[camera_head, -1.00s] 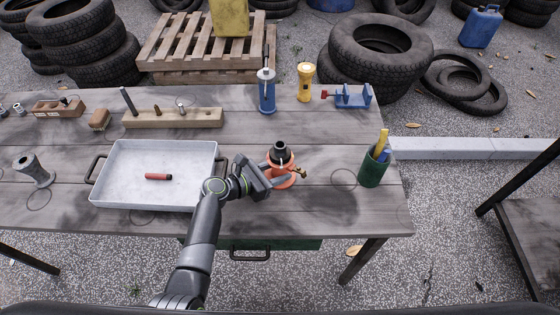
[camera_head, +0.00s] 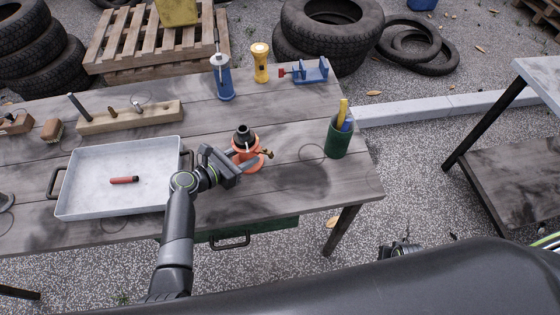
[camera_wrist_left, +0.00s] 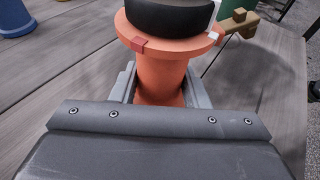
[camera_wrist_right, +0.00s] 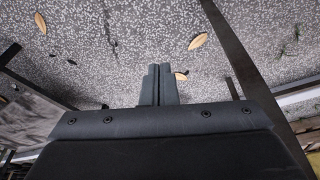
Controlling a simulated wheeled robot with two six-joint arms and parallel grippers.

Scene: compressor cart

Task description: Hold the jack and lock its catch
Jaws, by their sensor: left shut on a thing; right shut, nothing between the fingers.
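The orange jack (camera_head: 248,158) with a black top stands upright near the front of the wooden table. My left gripper (camera_wrist_left: 160,88) is shut around its orange body, below the flange, with one finger on each side. A brass catch (camera_head: 266,153) sticks out on the jack's right side. It also shows in the left wrist view (camera_wrist_left: 238,22), beside the flange, which carries a red mark and a white mark. I cannot tell the catch's locked state. My right gripper (camera_wrist_right: 158,84) is shut and empty, above the speckled ground.
A grey tray (camera_head: 78,205) with a red cylinder (camera_head: 124,180) is left of the jack. A green cup (camera_head: 337,140) with yellow and blue items stands right. A blue bottle (camera_head: 222,82), yellow torch (camera_head: 260,65) and blue fixture (camera_head: 310,73) stand behind. Bare tabletop lies between jack and cup.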

